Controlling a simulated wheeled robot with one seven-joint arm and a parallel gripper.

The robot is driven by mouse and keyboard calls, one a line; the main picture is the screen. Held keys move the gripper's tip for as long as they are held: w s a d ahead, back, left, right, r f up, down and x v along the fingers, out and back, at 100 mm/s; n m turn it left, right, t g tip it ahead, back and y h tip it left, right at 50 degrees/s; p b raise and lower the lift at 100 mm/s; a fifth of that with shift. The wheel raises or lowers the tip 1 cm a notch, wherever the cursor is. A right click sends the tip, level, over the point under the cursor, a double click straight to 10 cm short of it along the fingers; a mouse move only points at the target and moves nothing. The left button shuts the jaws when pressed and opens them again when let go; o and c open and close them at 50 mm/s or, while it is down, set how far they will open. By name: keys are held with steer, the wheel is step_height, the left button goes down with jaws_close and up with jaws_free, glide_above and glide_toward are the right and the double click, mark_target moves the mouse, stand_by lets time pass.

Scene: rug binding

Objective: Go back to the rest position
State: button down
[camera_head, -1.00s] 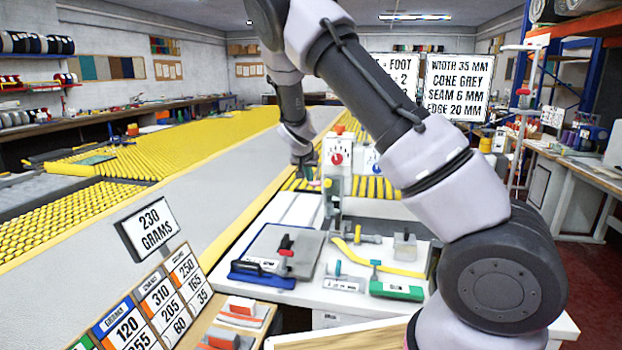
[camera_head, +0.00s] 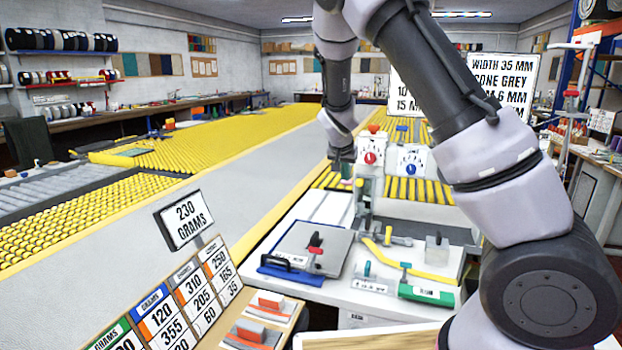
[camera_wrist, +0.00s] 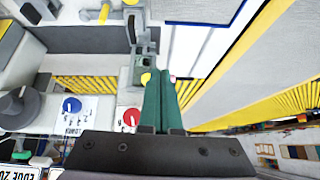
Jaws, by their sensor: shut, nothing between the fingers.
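My gripper (camera_wrist: 163,100) shows in the wrist view as two green fingers pressed together, with nothing between them. In the head view my arm reaches up and over from the lower right, and its end hangs near the machine with the red and blue dials (camera_head: 370,158). The fingers are small and partly hidden there. In the wrist view the machine's blue dial (camera_wrist: 72,106) and red dial (camera_wrist: 131,117) lie left of the fingers. The fingers appear clear of the tools on the bench.
A weight board (camera_head: 170,315) stands at the lower left. A long grey table (camera_head: 200,190) with yellow rollers runs behind.

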steer(key=s+d+r+y, duration=0.3)
steer(key=s+d+r, duration=0.1)
steer(key=s+r, duration=0.7)
steer(key=s+d+r+y, duration=0.2)
steer(key=s+d+r, duration=0.2)
steer(key=s+r, duration=0.7)
steer(key=s+n, duration=0.1)
steer(key=s, duration=1.1)
steer(key=shift+s+r+t, duration=0.3)
steer(key=shift+r, duration=0.05)
steer(key=shift+w, duration=0.1)
